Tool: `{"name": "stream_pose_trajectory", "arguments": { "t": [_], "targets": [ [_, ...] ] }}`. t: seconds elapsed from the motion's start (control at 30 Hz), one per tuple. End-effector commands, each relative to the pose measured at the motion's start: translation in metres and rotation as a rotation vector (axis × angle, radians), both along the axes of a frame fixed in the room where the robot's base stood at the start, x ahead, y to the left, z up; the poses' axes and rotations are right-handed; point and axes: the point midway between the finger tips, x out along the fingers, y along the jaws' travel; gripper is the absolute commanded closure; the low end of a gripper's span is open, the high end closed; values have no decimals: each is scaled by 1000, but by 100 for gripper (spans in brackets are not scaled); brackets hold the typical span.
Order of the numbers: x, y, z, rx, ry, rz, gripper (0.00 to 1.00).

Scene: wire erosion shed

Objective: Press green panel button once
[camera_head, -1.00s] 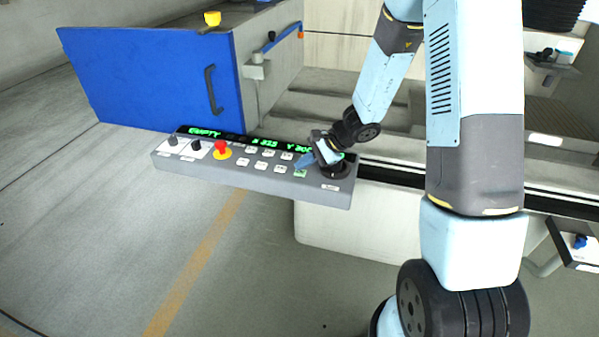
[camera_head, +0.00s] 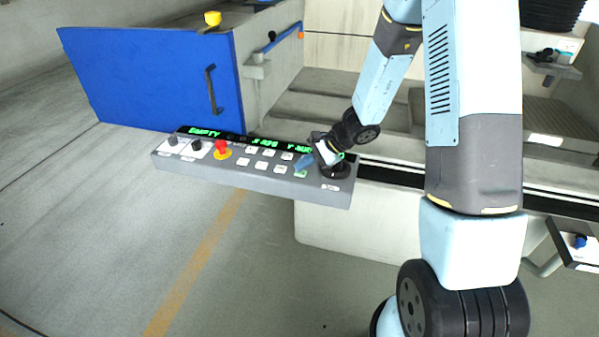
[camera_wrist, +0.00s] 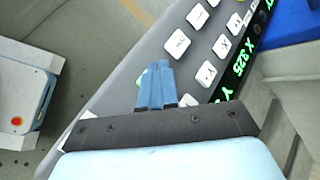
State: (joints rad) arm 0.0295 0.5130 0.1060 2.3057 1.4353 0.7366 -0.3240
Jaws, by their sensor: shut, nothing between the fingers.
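The grey control panel (camera_head: 250,183) has rows of small white buttons and one green button (camera_head: 300,174) near its right end, close to the front edge. My gripper (camera_head: 299,168) is shut and empty, with its blue fingers pointing down at the green button. In the wrist view the shut fingertips (camera_wrist: 156,66) lie over the green button (camera_wrist: 140,80), and only a sliver of green shows at their left. I cannot tell whether the tips touch it or whether it is pushed in.
A red knob on a yellow base (camera_head: 222,147) and two black knobs stand on the panel's left part. A black display strip (camera_head: 246,140) with green text runs along its back. A blue door (camera_head: 150,80) stands behind. A dark round control (camera_head: 336,171) is right of the green button.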

Motion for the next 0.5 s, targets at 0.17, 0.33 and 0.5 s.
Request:
{"name": "stream_pose_trajectory", "arguments": {
  "t": [0.17, 0.33, 0.5],
  "targets": [
    [-2, -1, -4, -2, 7, -2, 100],
    [-3, -2, -7, -3, 10, -3, 100],
    [-4, -3, -10, -4, 15, -4, 100]
  ]
}}
